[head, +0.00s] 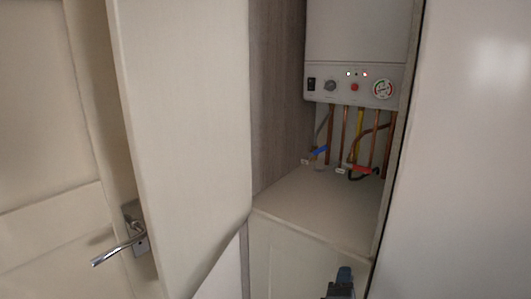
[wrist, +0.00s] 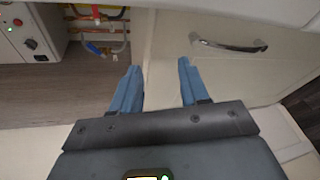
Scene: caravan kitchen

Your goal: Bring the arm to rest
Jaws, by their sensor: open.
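My gripper (wrist: 159,64) shows in the wrist view with its two blue fingers spread apart and nothing between them. A cream panel lies beyond the fingers, and I cannot tell how far off it is. The rest of my arm is out of the head view.
A white boiler (head: 355,55) hangs in an open cupboard above copper pipes (head: 345,130) and a bare shelf (head: 320,205). A cream door (head: 185,130) stands at the left, near a door handle (head: 120,250). A chrome handle (wrist: 230,45) shows in the wrist view.

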